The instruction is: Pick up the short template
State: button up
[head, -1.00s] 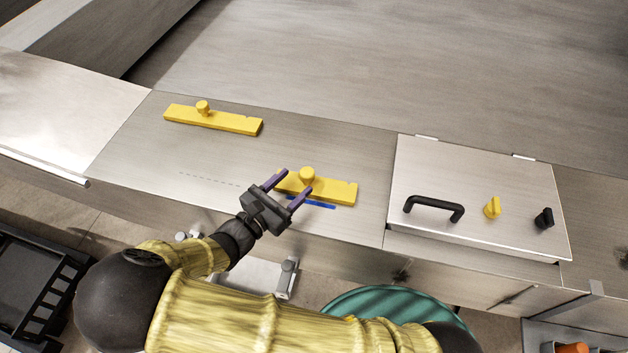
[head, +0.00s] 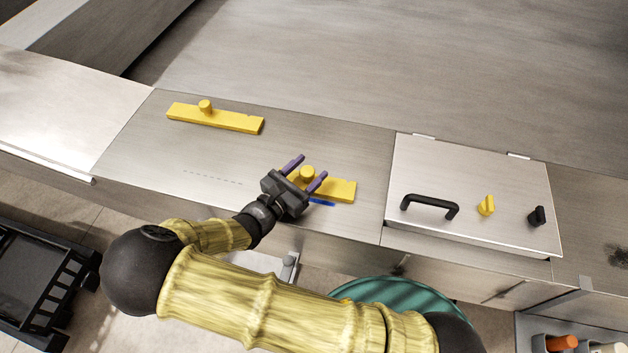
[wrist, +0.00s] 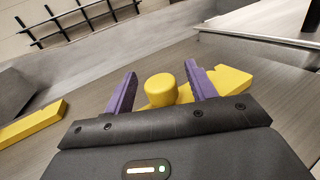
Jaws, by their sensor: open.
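The short template (head: 336,189) is a yellow bar with a round knob (head: 307,174), lying on the metal counter near its front edge. A longer yellow template (head: 225,119) with a knob lies farther back to the left. My gripper (head: 305,172) is open, its two purple fingers on either side of the short template's knob in the head view. In the wrist view the knob (wrist: 161,90) shows between the fingers, with the bar (wrist: 232,83) behind and to the right. I cannot tell whether the fingers touch it. The gripper body hides the bar's left end.
A blue line (head: 321,203) and a dashed line (head: 213,178) mark the counter. To the right is a metal lid with a black handle (head: 430,206), a yellow knob (head: 487,205) and a black knob (head: 537,216). The counter between the templates is clear.

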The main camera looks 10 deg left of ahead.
aim_at(307, 171)
jog(key=shift+c, duration=0.3)
jog(key=c, duration=1)
jog(key=shift+r, duration=0.1)
notch_tip(307, 171, up, 10)
jog(key=shift+f+b, duration=0.1)
jog(key=shift+b, duration=1.05)
